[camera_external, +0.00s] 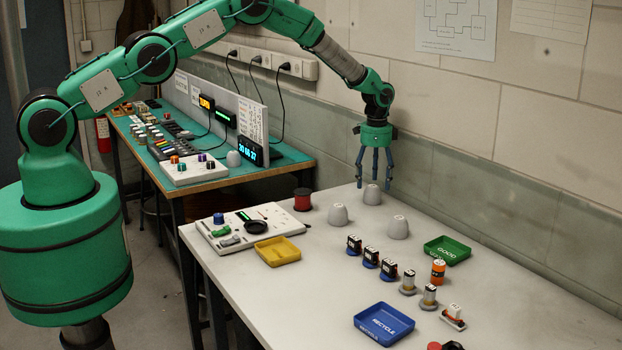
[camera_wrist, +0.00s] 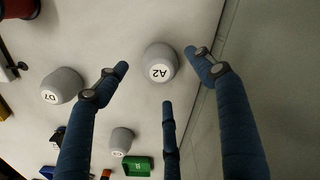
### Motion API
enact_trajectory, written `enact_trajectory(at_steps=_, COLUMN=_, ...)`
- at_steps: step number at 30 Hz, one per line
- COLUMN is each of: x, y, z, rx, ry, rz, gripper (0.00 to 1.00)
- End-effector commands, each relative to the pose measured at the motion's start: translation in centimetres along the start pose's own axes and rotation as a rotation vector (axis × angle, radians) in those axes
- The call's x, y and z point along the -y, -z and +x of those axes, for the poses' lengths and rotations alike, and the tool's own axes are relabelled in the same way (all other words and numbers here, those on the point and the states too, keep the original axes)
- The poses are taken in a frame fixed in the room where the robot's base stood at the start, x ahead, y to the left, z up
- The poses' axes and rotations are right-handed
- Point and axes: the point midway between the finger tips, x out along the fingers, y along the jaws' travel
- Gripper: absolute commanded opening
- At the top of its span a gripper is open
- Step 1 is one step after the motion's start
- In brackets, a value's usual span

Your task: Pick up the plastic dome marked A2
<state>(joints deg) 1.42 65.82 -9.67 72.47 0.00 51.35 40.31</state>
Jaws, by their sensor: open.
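The grey plastic dome marked A2 (camera_wrist: 159,64) lies between the fingertips in the wrist view, its label upside down. In the external view this dome (camera_external: 372,195) stands on the white table, just below my gripper (camera_external: 375,176). My gripper is open and empty. Its three blue fingers point down above the dome, with the fingertips (camera_wrist: 160,76) spread around it in the wrist view. From these views I cannot tell the exact gap between the fingertips and the dome.
Another grey dome (camera_external: 338,214) stands in front left, a third (camera_external: 397,227) in front right. A dark red spool (camera_external: 302,199) is to the left. A green tray (camera_external: 447,250) is to the right. The wall (camera_external: 470,180) rises close behind my gripper.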

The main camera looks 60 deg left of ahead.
Motion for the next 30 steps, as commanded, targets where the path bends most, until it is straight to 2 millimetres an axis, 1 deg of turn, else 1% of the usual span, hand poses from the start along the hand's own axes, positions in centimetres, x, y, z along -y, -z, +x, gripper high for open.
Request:
enact_trajectory(at_steps=5, x=0.0, y=-0.1, z=1.1, rx=0.002, ry=-0.002, rz=0.000, gripper=0.68)
enact_trajectory(at_steps=16, x=0.1, y=-0.3, z=4.5, rx=0.001, ry=-0.001, rz=0.000, gripper=0.68)
enact_trajectory(at_steps=21, x=0.1, y=-0.2, z=5.1, rx=0.000, ry=0.000, rz=0.000, gripper=0.68)
enact_trajectory(at_steps=30, x=0.1, y=-0.3, z=5.1, rx=0.000, ry=0.000, rz=0.000, gripper=0.68)
